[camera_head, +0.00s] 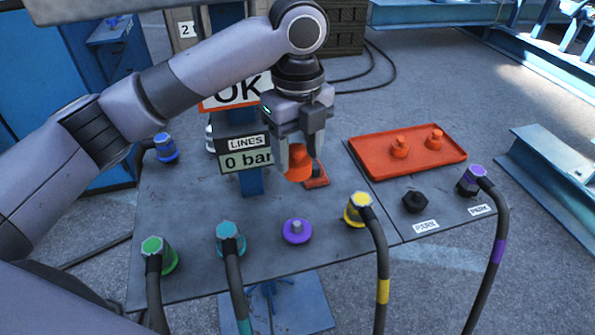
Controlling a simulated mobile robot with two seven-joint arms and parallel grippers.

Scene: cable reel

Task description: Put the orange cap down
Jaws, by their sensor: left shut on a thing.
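My left gripper (301,158) comes in from the upper left and is shut on an orange cap (299,166), pointing down over the grey table (190,205). A flat orange piece (316,181) shows just right of and below the cap; I cannot tell whether it joins the cap. An orange-red tray (385,158) lies on the right of the table. My right gripper is not in view.
Cabled plugs stand along the table: green (153,247), teal (228,233), yellow (358,208), purple (471,180) and blue (165,148). A purple fitting (297,231) has no cable. A black fitting (414,201) stands near the PARK labels. The LINES display (246,160) reads 0 bar.

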